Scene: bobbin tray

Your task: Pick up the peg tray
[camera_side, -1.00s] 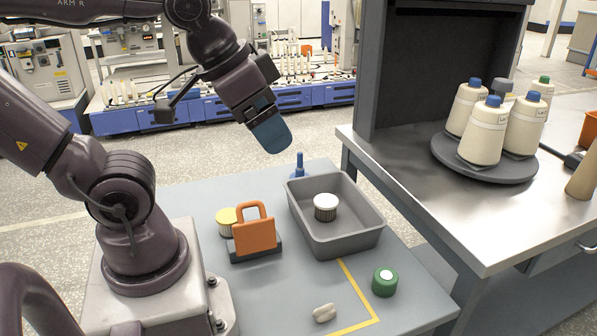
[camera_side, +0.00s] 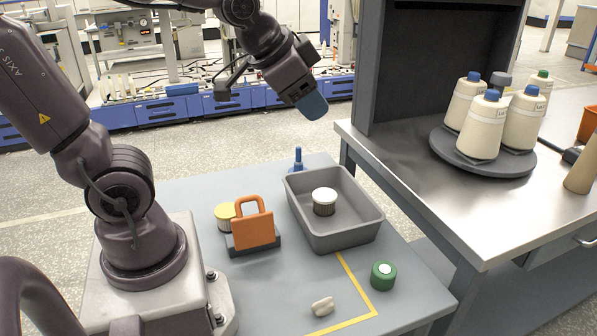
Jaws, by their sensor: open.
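No thing here is plainly marked as the peg tray. A grey open bin (camera_side: 355,232) on the table holds one white-topped bobbin (camera_side: 324,201). Left of it an orange piece with a loop handle (camera_side: 253,233) stands upright on a dark base (camera_side: 262,249). On the steel bench a round dark tray (camera_side: 440,148) bears several cream cones with coloured tips (camera_side: 480,132). My gripper (camera_side: 313,107), with blue fingertips, is in the air above and behind the bin, left of the bench, touching nothing. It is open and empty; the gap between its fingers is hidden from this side.
A yellow-topped bobbin (camera_side: 226,215) stands behind the orange piece. A blue pointed item (camera_side: 298,160) is behind the bin. A green spool (camera_side: 383,276) and a small pale piece (camera_side: 322,306) lie in front. The bench's dark upright panel (camera_side: 440,70) rises right of my gripper.

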